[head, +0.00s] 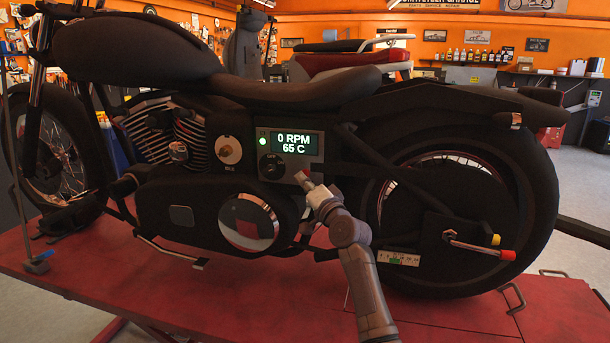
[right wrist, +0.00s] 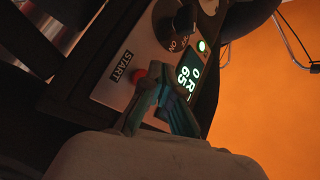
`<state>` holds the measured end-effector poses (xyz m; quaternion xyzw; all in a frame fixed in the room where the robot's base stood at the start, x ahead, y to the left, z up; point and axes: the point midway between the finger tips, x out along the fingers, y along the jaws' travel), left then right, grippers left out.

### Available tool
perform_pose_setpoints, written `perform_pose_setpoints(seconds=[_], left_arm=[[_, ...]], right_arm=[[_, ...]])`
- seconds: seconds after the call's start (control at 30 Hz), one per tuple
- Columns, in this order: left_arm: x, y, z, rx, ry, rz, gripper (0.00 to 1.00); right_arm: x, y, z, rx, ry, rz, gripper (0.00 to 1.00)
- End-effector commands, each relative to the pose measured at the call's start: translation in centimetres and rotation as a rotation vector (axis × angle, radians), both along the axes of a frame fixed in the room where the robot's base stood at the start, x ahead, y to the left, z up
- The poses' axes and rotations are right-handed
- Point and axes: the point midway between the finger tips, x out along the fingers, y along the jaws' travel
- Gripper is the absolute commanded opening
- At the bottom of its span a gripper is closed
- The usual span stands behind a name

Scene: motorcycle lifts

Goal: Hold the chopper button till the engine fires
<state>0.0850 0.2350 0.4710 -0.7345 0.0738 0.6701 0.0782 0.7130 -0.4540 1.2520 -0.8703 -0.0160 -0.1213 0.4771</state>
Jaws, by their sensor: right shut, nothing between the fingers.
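The black chopper (head: 300,150) stands upright on the red lift. Its side panel has a lit display (head: 292,142) reading 0 RPM and 65 C, a small green light (head: 263,141) and a dark knob (head: 271,166). The red button (head: 302,176) is below the display; in the right wrist view the button (right wrist: 139,75) sits beside a START label (right wrist: 122,66). My right gripper (head: 308,185) is shut and empty, its fingertips (right wrist: 152,84) at the button. They partly cover it, and I cannot tell whether it is pressed in. My left gripper is not in view.
The red lift platform (head: 130,280) lies under the bike, with metal loops (head: 515,297) at its right end. A brass-coloured dial (head: 229,150) is left of the panel.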

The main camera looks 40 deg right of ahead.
Motion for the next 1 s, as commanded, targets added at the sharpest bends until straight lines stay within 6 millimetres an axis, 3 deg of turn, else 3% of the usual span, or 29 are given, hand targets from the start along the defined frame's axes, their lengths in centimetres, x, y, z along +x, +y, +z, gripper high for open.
perform_pose_setpoints(seconds=[1.0], left_arm=[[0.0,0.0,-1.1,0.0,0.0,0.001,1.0]], right_arm=[[0.8,-0.9,0.0,-0.001,0.0,0.0,0.0]])
